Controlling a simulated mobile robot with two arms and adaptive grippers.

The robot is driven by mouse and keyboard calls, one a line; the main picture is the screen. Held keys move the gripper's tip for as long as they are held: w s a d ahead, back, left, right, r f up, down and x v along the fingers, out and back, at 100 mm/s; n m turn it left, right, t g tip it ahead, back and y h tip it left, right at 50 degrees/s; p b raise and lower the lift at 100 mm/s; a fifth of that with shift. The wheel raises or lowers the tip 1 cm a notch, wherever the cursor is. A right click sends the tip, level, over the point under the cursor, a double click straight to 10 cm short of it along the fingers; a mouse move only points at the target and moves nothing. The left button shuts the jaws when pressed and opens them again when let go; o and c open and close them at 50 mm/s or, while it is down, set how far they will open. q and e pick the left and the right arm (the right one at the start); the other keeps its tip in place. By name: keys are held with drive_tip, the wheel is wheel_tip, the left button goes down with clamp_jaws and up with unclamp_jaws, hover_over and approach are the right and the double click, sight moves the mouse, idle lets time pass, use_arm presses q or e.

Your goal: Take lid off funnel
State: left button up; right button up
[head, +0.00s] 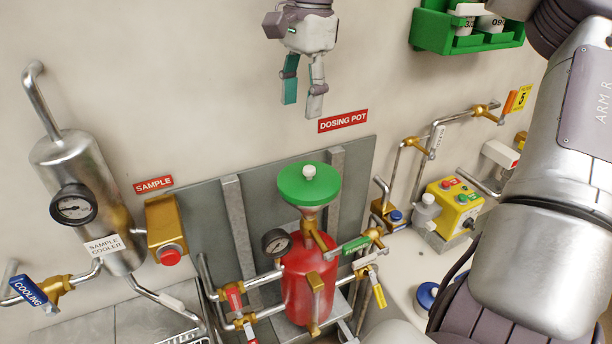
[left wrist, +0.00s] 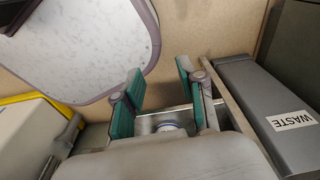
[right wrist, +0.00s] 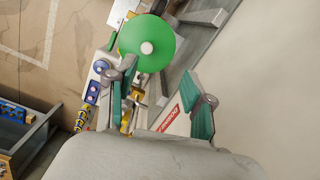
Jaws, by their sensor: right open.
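The green lid (head: 309,185) with a pale round knob (head: 308,171) sits on the funnel (head: 309,211) above the red dosing pot (head: 308,280). My right gripper (head: 303,99) is open and empty, fingers pointing down, above the lid in the head view and apart from it. In the right wrist view the lid (right wrist: 146,40) and its knob (right wrist: 147,48) show beyond the fingertips of the right gripper (right wrist: 150,62); the funnel is mostly hidden there. My left gripper (left wrist: 160,68) shows only in its wrist view, open, with nothing between its fingers.
A pressure gauge (head: 276,242) and pipes with coloured valve handles surround the pot. A yellow control box (head: 452,206) stands right. The steel sample cooler (head: 83,197) is left. A grey WASTE bin (left wrist: 270,115) stands beside my left gripper. Bare wall lies behind the right gripper.

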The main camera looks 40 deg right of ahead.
drive_tip(key=s+h, duration=0.1)
hover_over(308, 168)
wheel_tip(308, 168, down, 4)
drive_tip(key=shift+s+p, duration=0.1)
drive_tip(key=shift+p, duration=0.3)
drive_tip(key=shift+w+d+f, duration=0.1)
drive_tip(key=shift+f, duration=0.55)
drive_tip(key=shift+w+d+f, duration=0.1)
drive_tip(key=shift+f, duration=0.5)
drive_tip(key=shift+s+a+f+p, duration=0.1)
drive_tip(key=shift+a+f+p, duration=0.05)
drive_tip(key=shift+f+p, duration=0.3)
drive_tip(key=shift+s+a+f+p, duration=0.1)
drive_tip(key=shift+f+p, duration=0.2)
drive_tip(key=shift+f, duration=0.15)
wheel_tip(308, 168, down, 4)
drive_tip(key=shift+d+r+p, duration=0.1)
drive_tip(key=shift+r+p, duration=0.15)
drive_tip(key=shift+p, duration=0.3)
drive_tip(key=shift+f, duration=0.2)
use_arm(q)
drive_tip(key=s+r, duration=0.1)
drive_tip(key=s+a+r, duration=0.1)
drive_tip(key=shift+s+a+r, duration=0.2)
drive_tip(key=shift+a+r, duration=0.1)
use_arm(e)
clamp_jaws()
